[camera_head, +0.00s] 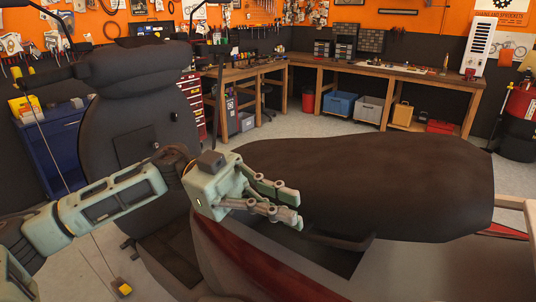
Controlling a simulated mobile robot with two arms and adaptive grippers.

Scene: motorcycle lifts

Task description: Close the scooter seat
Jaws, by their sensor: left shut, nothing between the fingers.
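The scooter seat (410,182) is a long, dark brown pad reaching from the middle to the right of the head view. A dark gap (335,254) shows between its near underside and the scooter's body with the red side panel (262,258). How far the seat is raised is hard to tell. My left gripper (296,209) is shut and empty, at the near left part of the seat, its fingers pointing right. It overlaps the seat in the picture; whether it touches is unclear. My right gripper is not in view.
The scooter's dark front shield (125,135) stands upright at the left, beside my left arm. A blue cabinet (52,145) is behind it. Wooden workbenches (390,75) line the back walls. Grey floor (300,126) is open between scooter and benches.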

